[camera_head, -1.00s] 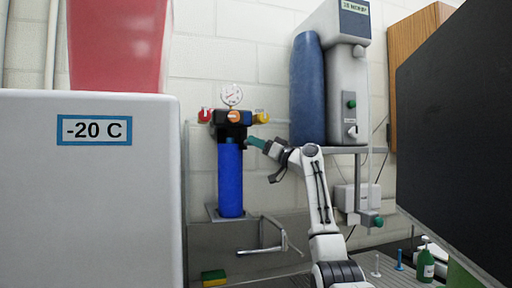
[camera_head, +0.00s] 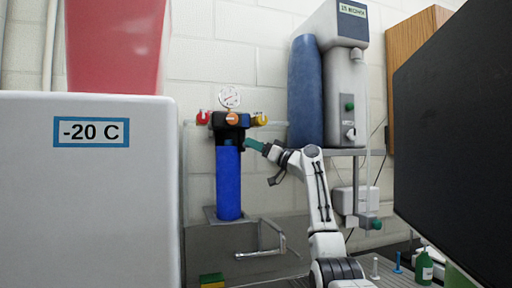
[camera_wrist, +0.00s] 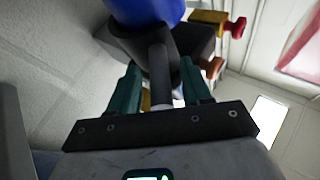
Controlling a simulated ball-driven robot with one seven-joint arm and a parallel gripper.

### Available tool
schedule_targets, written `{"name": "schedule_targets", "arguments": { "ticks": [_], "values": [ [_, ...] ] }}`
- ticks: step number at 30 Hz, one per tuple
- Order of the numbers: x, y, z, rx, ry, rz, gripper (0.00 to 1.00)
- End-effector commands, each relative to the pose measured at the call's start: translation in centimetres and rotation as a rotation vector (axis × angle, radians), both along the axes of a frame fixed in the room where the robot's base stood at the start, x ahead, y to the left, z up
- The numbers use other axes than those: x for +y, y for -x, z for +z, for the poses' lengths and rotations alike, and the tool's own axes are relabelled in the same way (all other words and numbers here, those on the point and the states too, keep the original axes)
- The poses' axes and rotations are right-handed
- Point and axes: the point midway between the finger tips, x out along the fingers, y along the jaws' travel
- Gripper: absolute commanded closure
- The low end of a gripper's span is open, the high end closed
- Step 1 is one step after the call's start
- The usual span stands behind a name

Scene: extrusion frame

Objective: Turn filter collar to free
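The filter is an upright blue cylinder (camera_head: 229,184) on the wall unit, seen in the head view. Its dark collar (camera_head: 230,138) sits at the top of the blue housing. In the wrist view the dark collar (camera_wrist: 138,42) wraps the blue housing (camera_wrist: 145,10), and a grey round handle (camera_wrist: 158,75) sticks out from it towards my palm. My gripper (camera_head: 247,143) is at the collar's right side. In the wrist view its teal fingers (camera_wrist: 160,82) stand on either side of the handle, with narrow gaps showing. The fingertips' far ends are partly hidden by the collar.
A pressure gauge (camera_head: 229,97) and red (camera_head: 203,118), orange (camera_head: 232,119) and yellow (camera_head: 259,120) knobs sit above the collar. A sink with a faucet (camera_head: 265,250) is below. A white -20 C freezer (camera_head: 90,210) stands left, a dark panel (camera_head: 455,130) right.

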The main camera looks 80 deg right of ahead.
Motion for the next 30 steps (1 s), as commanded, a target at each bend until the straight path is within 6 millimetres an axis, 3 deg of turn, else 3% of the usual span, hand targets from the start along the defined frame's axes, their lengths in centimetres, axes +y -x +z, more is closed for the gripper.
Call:
{"name": "schedule_targets", "arguments": {
  "ticks": [8,21,30],
  "values": [
    [0.2,0.9,-0.6,0.000,0.002,-0.002,0.52],
    [1.9,7.9,-3.6,0.000,0.002,-0.002,0.52],
    [2.4,9.7,-4.1,0.000,0.000,0.000,0.52]
  ]
}}
